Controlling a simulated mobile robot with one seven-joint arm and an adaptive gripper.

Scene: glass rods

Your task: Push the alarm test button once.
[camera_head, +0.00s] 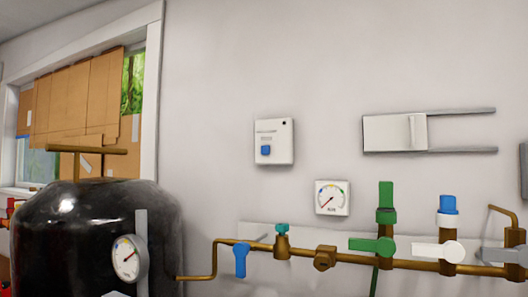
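A white wall box (284,148) hangs on the grey wall near the middle of the head view. It has a blue button (265,150) on its lower left face, a line of small text above and a small dark dot at its upper right. The text is too small to read clearly, so I cannot confirm it names an alarm. Nothing touches or covers the box or the button. My gripper is not in view.
Below the box are a round gauge (332,197) and a brass pipe (400,263) with coloured valves. A slider panel (395,133) is to the right. A black tank (70,235) with a dial stands at lower left. The wall around the box is clear.

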